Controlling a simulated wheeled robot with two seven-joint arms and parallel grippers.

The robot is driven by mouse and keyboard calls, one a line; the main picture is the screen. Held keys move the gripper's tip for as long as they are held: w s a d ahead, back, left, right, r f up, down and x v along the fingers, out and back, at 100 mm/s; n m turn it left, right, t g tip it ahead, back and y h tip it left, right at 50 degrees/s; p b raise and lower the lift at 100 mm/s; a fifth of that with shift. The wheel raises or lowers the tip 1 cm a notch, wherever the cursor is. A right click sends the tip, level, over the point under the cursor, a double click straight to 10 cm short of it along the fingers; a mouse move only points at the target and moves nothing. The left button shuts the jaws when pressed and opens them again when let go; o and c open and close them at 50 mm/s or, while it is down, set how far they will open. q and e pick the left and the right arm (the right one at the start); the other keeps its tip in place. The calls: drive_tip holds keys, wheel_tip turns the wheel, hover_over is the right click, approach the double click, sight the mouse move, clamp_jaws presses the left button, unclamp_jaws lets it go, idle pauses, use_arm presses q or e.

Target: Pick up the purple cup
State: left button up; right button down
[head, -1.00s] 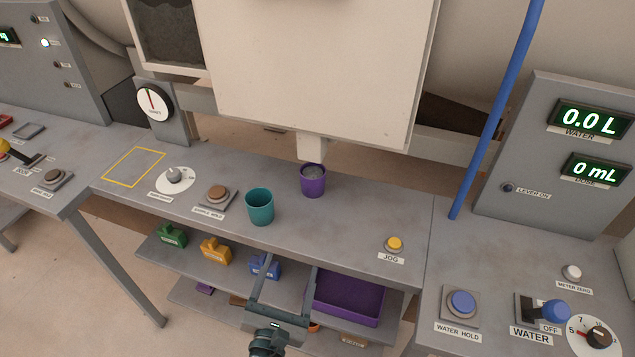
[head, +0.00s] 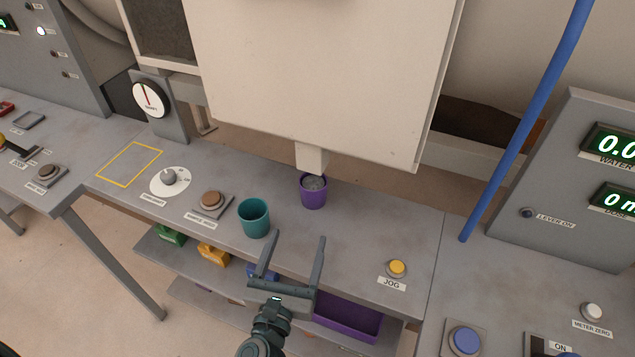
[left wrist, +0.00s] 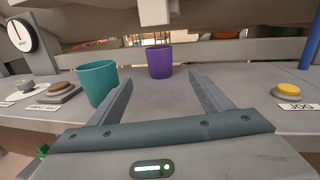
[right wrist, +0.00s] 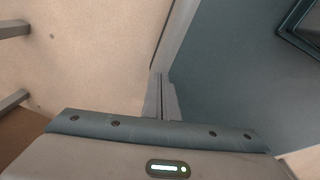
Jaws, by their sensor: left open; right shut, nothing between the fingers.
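The purple cup (head: 313,193) stands upright on the grey bench under the white spout, with grey material inside. It also shows in the left wrist view (left wrist: 159,62), ahead of and between the fingers. My left gripper (head: 294,240) is open and empty at the bench's front edge, short of the purple cup and apart from it. A teal cup (head: 254,218) stands upright to the left of the purple cup; in the left wrist view (left wrist: 97,83) it is just left of the left finger. My right gripper (right wrist: 162,98) is shut and empty, away from the bench.
A white spout (head: 311,157) hangs close above the purple cup. A yellow JOG button (head: 397,268) is to the right, and a brown button (head: 211,200) is left of the teal cup. A purple bin (head: 348,318) sits on the shelf below.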

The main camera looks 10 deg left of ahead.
sight(310, 199)
use_arm(q)
drive_tip(key=shift+w, duration=0.2)
drive_tip(key=shift+s+r, duration=0.1)
drive_tip(key=shift+s, duration=0.1)
drive_tip(key=shift+w, duration=0.2)
drive_tip(key=w+p, duration=0.3)
drive_tip(key=w, duration=0.7)
drive_tip(key=shift+w, duration=0.7)
use_arm(e)
wheel_tip(310, 199, up, 3)
drive_tip(key=shift+s+f, duration=0.1)
drive_tip(key=shift+s, duration=0.05)
drive_tip(key=shift+a, duration=0.15)
